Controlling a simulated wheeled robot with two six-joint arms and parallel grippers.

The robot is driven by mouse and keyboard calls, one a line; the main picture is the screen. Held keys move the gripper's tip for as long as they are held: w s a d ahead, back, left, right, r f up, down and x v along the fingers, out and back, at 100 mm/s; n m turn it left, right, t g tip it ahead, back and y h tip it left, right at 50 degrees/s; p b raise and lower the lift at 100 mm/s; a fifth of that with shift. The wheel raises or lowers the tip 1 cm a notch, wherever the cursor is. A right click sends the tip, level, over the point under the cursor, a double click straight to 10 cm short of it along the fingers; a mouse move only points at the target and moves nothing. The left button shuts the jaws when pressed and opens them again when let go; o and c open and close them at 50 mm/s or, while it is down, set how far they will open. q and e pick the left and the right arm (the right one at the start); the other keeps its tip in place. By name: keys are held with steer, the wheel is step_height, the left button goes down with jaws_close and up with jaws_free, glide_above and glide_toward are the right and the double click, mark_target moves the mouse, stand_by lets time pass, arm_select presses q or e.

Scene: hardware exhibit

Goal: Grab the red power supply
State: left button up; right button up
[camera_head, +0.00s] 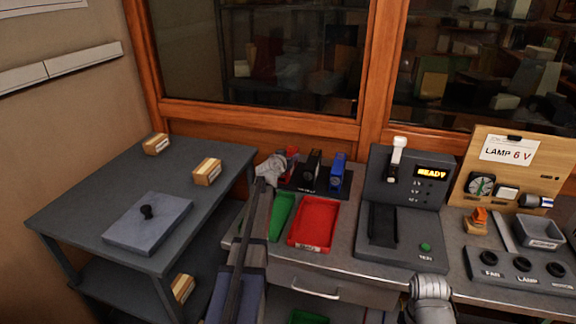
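The red power supply (292,157) stands at the left end of a dark rack at the back of the workbench. A black unit (312,166) and a blue unit (337,171) stand to its right on the same rack. My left gripper (279,163) is right beside the red power supply and partly covers it. Its fingers are too small and blurred to tell whether they are open, shut or touching the supply. A rounded grey part of my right arm shows at the bottom edge; I make out no fingers there.
A green tray (281,216) and a red tray (314,222) lie in front of the rack. A dark test station (405,205) reading "READY" stands to the right, then a wooden lamp board (519,168). A grey shelf table (98,206) stands on the left.

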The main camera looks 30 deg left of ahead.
arm_select(q)
jaws_close()
stand_by(1.0)
